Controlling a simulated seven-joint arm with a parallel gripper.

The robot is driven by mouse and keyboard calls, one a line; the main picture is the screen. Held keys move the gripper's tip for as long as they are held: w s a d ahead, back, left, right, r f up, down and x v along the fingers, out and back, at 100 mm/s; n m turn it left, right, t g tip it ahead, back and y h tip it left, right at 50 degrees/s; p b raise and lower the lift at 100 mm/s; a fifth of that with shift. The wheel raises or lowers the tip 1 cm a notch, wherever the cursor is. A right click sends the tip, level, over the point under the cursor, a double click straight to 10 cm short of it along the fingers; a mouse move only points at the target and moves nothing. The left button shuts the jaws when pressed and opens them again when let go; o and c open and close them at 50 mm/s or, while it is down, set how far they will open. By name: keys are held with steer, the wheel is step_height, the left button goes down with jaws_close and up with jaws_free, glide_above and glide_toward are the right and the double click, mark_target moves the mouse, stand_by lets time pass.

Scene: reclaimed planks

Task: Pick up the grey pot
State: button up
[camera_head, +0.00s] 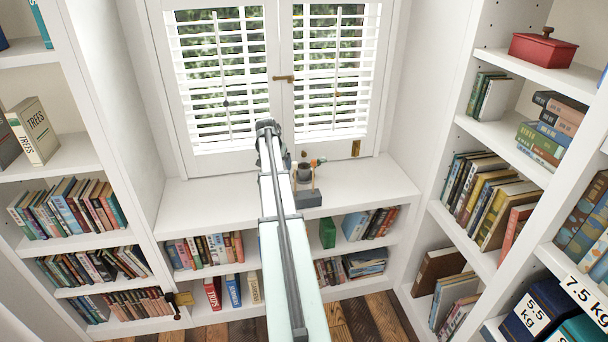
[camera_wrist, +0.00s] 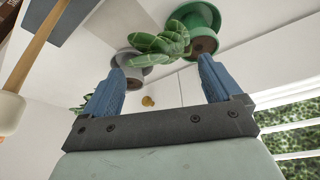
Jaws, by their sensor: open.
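The grey pot (camera_wrist: 125,59) shows in the wrist view, left of centre and beyond my left fingertip, which overlaps it in the picture. Brown soil shows at its mouth. A green leafy plant (camera_wrist: 160,45) lies across the picture between it and a green pot (camera_wrist: 205,14). My gripper (camera_wrist: 161,66) is open, with its two blue fingers apart and nothing seen between them. I cannot tell how far the fingers are from the grey pot.
The white window bench (camera_head: 375,180) holds a small cluster of items beside my arm, with a grey block (camera_head: 308,199) at its front. Its right side is clear. A white shuttered window (camera_head: 330,75) stands behind. Bookshelves (camera_head: 470,120) stand on both sides.

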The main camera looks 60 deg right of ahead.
steer(key=m, duration=0.2)
glide_toward(304, 167)
step_height(304, 167, up, 4)
steer(key=a, duration=0.3)
steer(key=shift+h, duration=0.3)
steer(key=x, duration=1.4)
steer(key=shift+s+d+f, duration=0.1)
steer(key=shift+s+d, duration=0.05)
steer(key=shift+s, duration=0.25)
steer(key=c, duration=1.4)
steer(key=shift+r, duration=6.55)
steer(key=shift+c, duration=0.2)
